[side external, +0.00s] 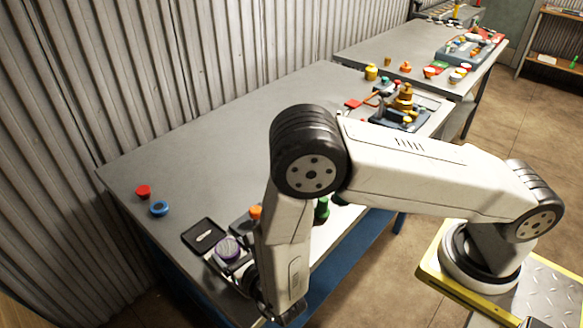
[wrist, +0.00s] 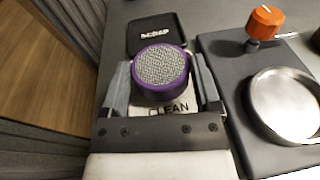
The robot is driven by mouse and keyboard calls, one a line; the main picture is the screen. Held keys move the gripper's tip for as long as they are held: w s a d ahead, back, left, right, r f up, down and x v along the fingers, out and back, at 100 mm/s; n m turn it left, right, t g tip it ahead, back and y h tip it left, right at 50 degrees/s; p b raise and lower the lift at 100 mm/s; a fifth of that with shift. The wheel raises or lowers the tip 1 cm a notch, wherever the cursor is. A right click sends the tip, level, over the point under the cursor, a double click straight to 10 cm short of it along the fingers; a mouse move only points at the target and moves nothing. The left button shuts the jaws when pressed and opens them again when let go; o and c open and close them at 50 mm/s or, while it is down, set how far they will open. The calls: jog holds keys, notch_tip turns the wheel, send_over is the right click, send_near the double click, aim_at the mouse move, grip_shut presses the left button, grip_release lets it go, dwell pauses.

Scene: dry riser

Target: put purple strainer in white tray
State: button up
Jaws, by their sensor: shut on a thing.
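The purple strainer (wrist: 161,72), a round purple ring with a grey mesh top, sits between the two fingers of my gripper (wrist: 162,88) in the wrist view. My gripper is shut on it. The strainer also shows in the side view (side external: 229,249) near the table's front left corner. The white tray (wrist: 142,112), marked CLEAN, lies directly below the strainer, which hides much of it. I cannot tell whether the strainer touches the tray floor or is held just above it.
A black tray (wrist: 157,22) marked SCRAP lies just beyond the white one. A dark fixture with a round metal dish (wrist: 284,104) and an orange knob (wrist: 264,22) stands close on the right. Red (side external: 143,191) and blue (side external: 159,208) parts lie at the table's left end.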

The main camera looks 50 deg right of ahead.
jog(key=shift+f, duration=0.7)
jog(key=o, duration=1.2)
jog(key=shift+r, duration=0.1)
jog(key=shift+r, duration=0.35)
jog(key=shift+s+a+r, duration=0.1)
jog(key=shift+s+r, duration=0.1)
jog(key=shift+s, duration=0.15)
jog(key=shift+s+a+r, duration=0.1)
jog(key=shift+s+r, duration=0.1)
jog(key=shift+s, duration=0.9)
jog(key=shift+s+a+r, duration=0.15)
jog(key=shift+s+r, duration=0.05)
jog(key=shift+s, duration=0.95)
jog(key=shift+s+a+r, duration=0.1)
jog(key=shift+s+r, duration=0.1)
jog(key=shift+s, duration=0.9)
jog(key=shift+d, duration=0.1)
